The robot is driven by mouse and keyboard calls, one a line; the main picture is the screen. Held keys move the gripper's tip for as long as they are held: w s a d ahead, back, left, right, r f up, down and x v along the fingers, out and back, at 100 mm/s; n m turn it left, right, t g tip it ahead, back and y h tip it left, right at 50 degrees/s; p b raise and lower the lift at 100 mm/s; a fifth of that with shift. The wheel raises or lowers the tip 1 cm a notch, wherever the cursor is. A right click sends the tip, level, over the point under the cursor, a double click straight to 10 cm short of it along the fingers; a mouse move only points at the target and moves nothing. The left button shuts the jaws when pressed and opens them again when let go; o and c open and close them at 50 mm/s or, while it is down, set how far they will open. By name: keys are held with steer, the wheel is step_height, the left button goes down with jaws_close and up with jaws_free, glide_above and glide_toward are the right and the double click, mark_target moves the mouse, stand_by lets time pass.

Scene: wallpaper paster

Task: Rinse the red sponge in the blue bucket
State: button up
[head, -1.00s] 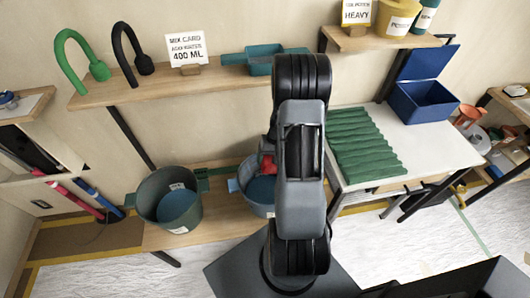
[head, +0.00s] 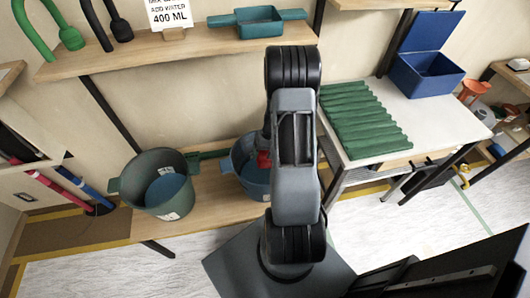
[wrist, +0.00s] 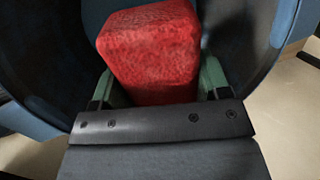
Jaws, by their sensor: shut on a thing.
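The red sponge (wrist: 150,55) is between the green fingers of my gripper (wrist: 156,84) in the wrist view, with a finger against each side. The blue bucket's (wrist: 55,65) curved inner wall surrounds the sponge there. In the head view the blue bucket (head: 252,183) stands on the low wooden shelf, partly hidden by my arm. A bit of the red sponge (head: 264,160) shows within its rim, above a blue liquid surface. Whether the sponge touches the liquid is not clear. My gripper is mostly hidden behind my arm in the head view.
A dark green bucket (head: 160,183) with blue liquid stands left of the blue bucket. A shelf (head: 160,47) with a teal tray (head: 258,22) is above. A white table (head: 428,122) with a green ridged mat (head: 358,120) and a blue box (head: 425,76) is at right.

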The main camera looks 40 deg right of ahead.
step_height(320, 180, down, 10)
steer(key=b, duration=0.7)
steer(key=shift+b, duration=0.4)
steer(key=shift+f, duration=0.1)
steer(key=shift+f, duration=0.3)
steer(key=shift+f, duration=1.2)
stand_by(0.4)
steer(key=shift+d+r, duration=0.15)
steer(key=shift+d, duration=1.35)
